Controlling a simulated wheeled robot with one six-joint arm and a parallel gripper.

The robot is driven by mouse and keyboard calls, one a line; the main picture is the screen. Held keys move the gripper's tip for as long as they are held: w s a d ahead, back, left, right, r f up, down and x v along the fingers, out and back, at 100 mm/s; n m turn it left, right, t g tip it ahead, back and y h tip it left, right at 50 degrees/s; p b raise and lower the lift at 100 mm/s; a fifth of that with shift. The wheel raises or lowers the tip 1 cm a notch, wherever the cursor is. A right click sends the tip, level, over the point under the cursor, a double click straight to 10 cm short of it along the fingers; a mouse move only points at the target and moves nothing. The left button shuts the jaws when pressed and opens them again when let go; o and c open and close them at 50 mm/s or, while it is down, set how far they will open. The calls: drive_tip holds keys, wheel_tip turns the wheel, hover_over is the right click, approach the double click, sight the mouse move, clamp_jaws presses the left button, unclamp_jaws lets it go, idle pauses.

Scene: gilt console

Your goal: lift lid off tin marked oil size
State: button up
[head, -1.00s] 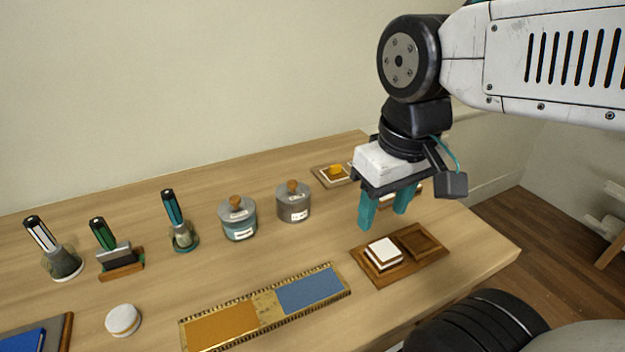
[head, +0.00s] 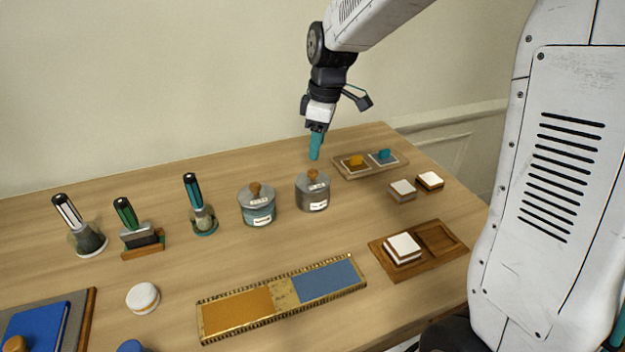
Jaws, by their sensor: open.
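Two round tins with grey lids and wooden knobs stand on the table. The left tin (head: 259,213) has a bluish body, and the right tin (head: 312,196) is grey. Both have white labels, too small to read, so I cannot tell which is marked oil size. Each lid is on its tin: the left lid (head: 250,194) and the right lid (head: 319,183). My gripper (head: 315,156) is open and empty, pointing down, seen edge-on with its teal fingers overlapping. It is just above and apart from the right tin's knob (head: 312,174), apparently somewhat behind it.
Brushes in holders (head: 201,215) stand left of the tins. A tray with orange and teal pieces (head: 339,168) lies behind right. Small blocks (head: 402,190) and a wooden two-part tray (head: 429,266) are at right. A gilt panel (head: 283,300) lies in front.

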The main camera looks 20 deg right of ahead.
sight(313, 171)
drive_tip(key=f, duration=0.4)
drive_tip(key=a+f, duration=0.1)
drive_tip(key=f, duration=0.1)
drive_tip(key=shift+f, duration=0.4)
drive_tip(key=c, duration=1.1)
